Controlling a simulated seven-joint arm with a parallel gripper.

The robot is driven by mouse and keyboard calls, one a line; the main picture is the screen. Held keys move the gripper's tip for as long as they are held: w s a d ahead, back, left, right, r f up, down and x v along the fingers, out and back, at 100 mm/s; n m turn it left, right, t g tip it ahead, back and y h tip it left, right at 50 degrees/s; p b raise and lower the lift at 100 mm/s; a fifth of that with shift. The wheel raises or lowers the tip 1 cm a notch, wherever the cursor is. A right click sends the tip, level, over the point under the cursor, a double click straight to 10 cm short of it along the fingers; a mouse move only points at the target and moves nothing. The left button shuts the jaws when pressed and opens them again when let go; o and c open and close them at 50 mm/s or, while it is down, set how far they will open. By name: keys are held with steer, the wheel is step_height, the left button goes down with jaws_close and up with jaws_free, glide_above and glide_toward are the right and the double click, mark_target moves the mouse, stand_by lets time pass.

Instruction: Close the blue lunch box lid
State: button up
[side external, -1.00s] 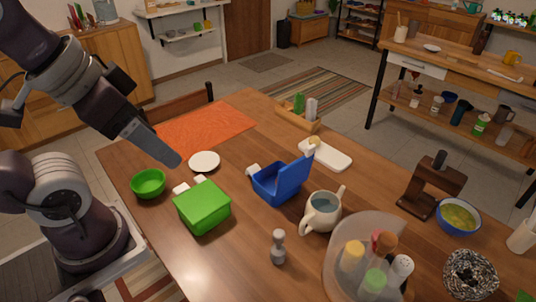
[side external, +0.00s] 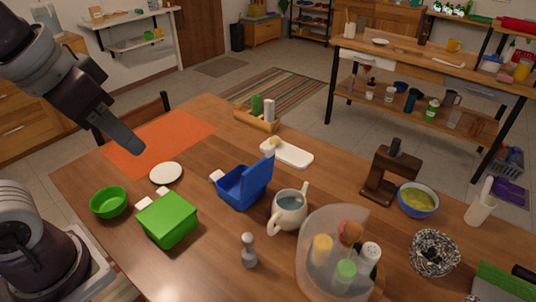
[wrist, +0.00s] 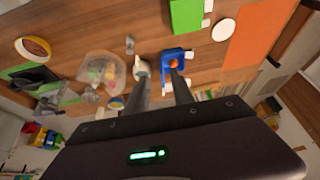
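The blue lunch box (side external: 229,190) stands on the wooden table, with its lid (side external: 259,178) raised on its right side. In the wrist view the blue lunch box (wrist: 166,55) shows beyond my fingertips, with something orange inside it. My gripper (side external: 139,151) hangs above the table to the left of the lunch box, clear of it, near the orange mat. In the wrist view my gripper's two fingers (wrist: 158,72) are apart with nothing between them, so it is open and empty.
A green box (side external: 167,222), green bowl (side external: 109,203) and white plate (side external: 166,173) lie left of the lunch box. A cream pitcher (side external: 288,212) stands close on its right. A grey shaker (side external: 249,252) and clear caddy (side external: 318,285) are nearer the front. A white board (side external: 294,156) lies behind.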

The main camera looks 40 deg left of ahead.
steer(key=shift+g+y, duration=0.6)
steer(key=shift+y, duration=0.2)
steer(key=w, duration=0.3)
steer(key=w+d, duration=0.1)
steer(key=w, duration=0.7)
steer(key=shift+w+d+f, duration=0.1)
steer(key=shift+w+d, duration=0.15)
steer(key=shift+d, duration=0.1)
jaws_close()
steer(key=w+d+f+t+y, duration=0.1)
steer(key=w+d+f+y, duration=0.1)
steer(key=w+d+f, duration=0.6)
steer(key=w+d+f+y, duration=0.2)
steer(key=w+d+f, duration=0.3)
steer(key=w, duration=0.4)
glide_toward(275, 154)
steer(key=x, duration=0.4)
steer(key=shift+n, duration=0.3)
steer(key=shift+a, duration=0.1)
